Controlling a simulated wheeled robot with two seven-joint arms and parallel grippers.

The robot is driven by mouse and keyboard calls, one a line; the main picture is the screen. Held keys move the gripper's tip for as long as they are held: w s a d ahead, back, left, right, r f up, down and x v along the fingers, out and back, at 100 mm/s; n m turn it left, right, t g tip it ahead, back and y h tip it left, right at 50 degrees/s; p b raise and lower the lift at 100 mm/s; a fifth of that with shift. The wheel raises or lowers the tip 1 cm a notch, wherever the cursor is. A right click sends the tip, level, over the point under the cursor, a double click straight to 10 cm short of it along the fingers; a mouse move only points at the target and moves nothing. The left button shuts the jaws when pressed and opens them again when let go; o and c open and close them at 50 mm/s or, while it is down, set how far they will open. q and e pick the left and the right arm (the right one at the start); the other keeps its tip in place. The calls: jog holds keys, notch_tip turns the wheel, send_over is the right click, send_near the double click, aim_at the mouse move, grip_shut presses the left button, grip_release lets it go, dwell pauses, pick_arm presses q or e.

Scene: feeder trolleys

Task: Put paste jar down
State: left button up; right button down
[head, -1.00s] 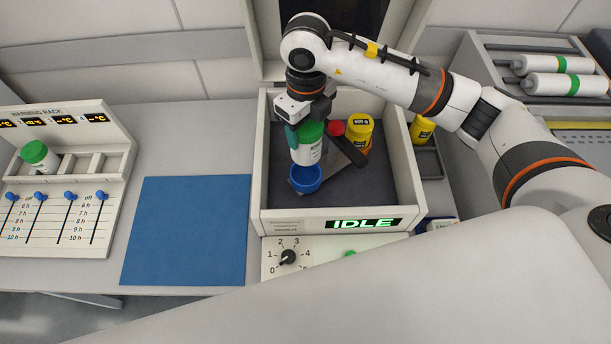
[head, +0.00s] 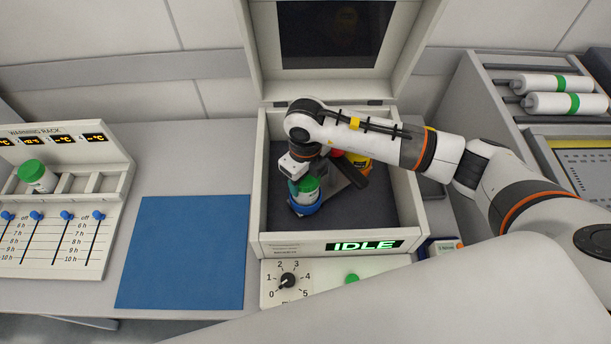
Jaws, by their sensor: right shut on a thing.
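The paste jar (head: 309,193), white with a green lid, is inside the open machine box at the centre. It sits low in a blue cup (head: 305,208) on the rotor arm. My right gripper (head: 303,186) comes down from above and is shut on the jar. The gripper and wrist hide part of the jar's top and left side. My left gripper is not in view.
A yellow-lidded jar (head: 358,163) and a red item sit behind my gripper in the box. The box walls (head: 258,200) stand around my gripper. A warming rack (head: 85,210) holds another green-lidded jar (head: 37,175). The blue mat (head: 184,250) is clear.

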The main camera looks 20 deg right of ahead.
jog(key=shift+f, duration=0.35)
jog(key=shift+f, duration=0.1)
jog(key=shift+f, duration=0.15)
jog(key=shift+c, duration=2)
grip_release()
